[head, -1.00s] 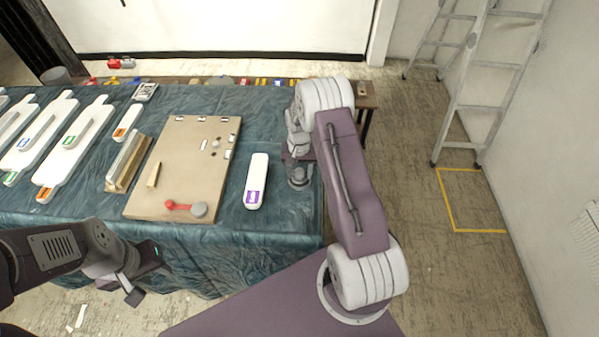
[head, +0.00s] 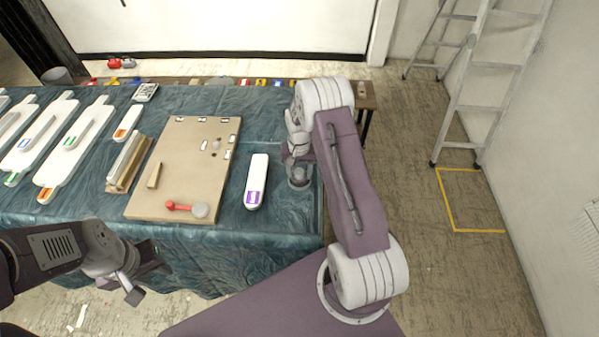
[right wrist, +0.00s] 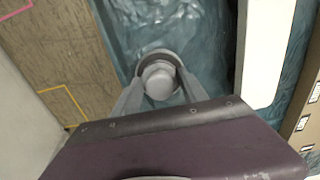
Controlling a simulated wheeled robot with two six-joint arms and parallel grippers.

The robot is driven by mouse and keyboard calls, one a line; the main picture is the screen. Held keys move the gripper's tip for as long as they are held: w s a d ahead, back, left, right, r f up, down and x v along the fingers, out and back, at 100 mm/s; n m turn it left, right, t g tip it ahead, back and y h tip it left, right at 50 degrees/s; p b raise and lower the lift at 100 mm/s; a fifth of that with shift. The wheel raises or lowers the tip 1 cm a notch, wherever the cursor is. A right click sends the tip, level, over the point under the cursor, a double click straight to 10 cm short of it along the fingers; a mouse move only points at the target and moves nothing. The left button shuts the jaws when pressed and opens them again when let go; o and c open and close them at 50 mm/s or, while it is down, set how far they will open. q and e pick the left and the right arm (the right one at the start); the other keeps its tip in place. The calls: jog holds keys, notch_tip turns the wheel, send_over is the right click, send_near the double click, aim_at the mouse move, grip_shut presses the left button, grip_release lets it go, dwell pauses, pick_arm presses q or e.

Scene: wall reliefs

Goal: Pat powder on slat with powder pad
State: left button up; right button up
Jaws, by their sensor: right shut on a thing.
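My right gripper (right wrist: 159,92) is shut on a round grey pad (right wrist: 158,76), seen from above between its fingers in the right wrist view. In the head view the pad (head: 299,178) is below my right wrist, over the cloth, to the right of a white slat with a purple label (head: 257,175). The slat also shows in the right wrist view (right wrist: 264,45), right of the pad and apart from it. I cannot tell whether the pad touches the cloth. My left gripper (head: 146,279) hangs empty in front of the table, its fingers apart. No powder can be made out.
A brown board (head: 190,160) with a red-handled round grey piece (head: 187,208) lies left of the slat. Further left are a wooden holder (head: 130,165) and several white boards (head: 75,150). The blue-green cloth (head: 240,245) covers the table. A ladder (head: 470,80) stands at the right.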

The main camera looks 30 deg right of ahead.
aim_at(300, 171)
notch_tip(300, 171, up, 7)
jog(key=p, duration=0.4)
jog(key=shift+f+p, duration=0.2)
jog(key=shift+p, duration=0.2)
jog(key=shift+f, duration=0.1)
